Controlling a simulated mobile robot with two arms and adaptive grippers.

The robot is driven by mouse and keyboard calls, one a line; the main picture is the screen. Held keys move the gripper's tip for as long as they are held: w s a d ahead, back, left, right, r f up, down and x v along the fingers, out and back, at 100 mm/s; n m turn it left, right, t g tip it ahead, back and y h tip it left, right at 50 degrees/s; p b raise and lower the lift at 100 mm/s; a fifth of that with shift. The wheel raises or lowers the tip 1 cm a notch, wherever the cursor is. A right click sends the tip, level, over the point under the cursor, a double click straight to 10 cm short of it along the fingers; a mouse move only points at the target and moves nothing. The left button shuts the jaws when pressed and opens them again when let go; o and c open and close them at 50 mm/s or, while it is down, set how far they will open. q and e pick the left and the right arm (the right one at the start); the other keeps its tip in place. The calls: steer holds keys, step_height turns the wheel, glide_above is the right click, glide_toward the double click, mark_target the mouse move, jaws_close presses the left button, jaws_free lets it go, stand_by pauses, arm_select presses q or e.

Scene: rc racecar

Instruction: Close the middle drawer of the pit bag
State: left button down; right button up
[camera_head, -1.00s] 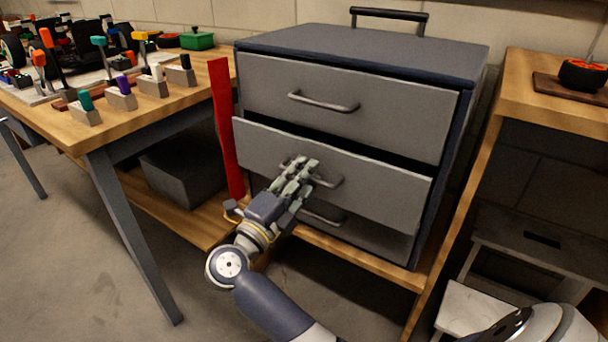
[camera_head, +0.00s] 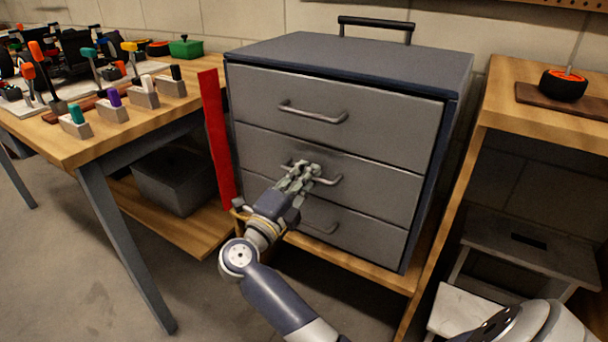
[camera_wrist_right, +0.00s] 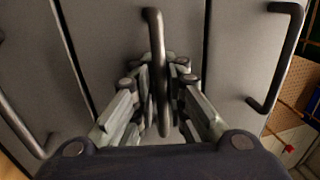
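The grey pit bag (camera_head: 350,52) is a box with three stacked drawers and a dark top handle. Its middle drawer (camera_head: 385,195) sits level with the top drawer (camera_head: 390,122) and the bottom drawer (camera_head: 375,238), with only thin seams between them. My right gripper (camera_head: 303,172) is at the middle drawer's front. In the right wrist view, the fingers of this gripper (camera_wrist_right: 160,80) converge on both sides of the middle drawer's bar handle (camera_wrist_right: 157,50) and look closed on it. The fingers partly hide the handle in the head view. My left gripper is out of view.
A red upright strip (camera_head: 215,140) stands just left of the pit bag. A wooden workbench (camera_head: 60,145) with tools is at the left, above a grey bin (camera_head: 175,180). At the right are a wooden bench (camera_head: 500,100) holding a wheel (camera_head: 563,86) and a grey step stool (camera_head: 530,250).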

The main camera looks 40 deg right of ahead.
steer(key=shift+o, duration=1)
steer(key=shift+a, duration=0.1)
steer(key=v, duration=0.7)
steer(key=shift+a, duration=0.2)
steer(key=shift+s+f, duration=0.1)
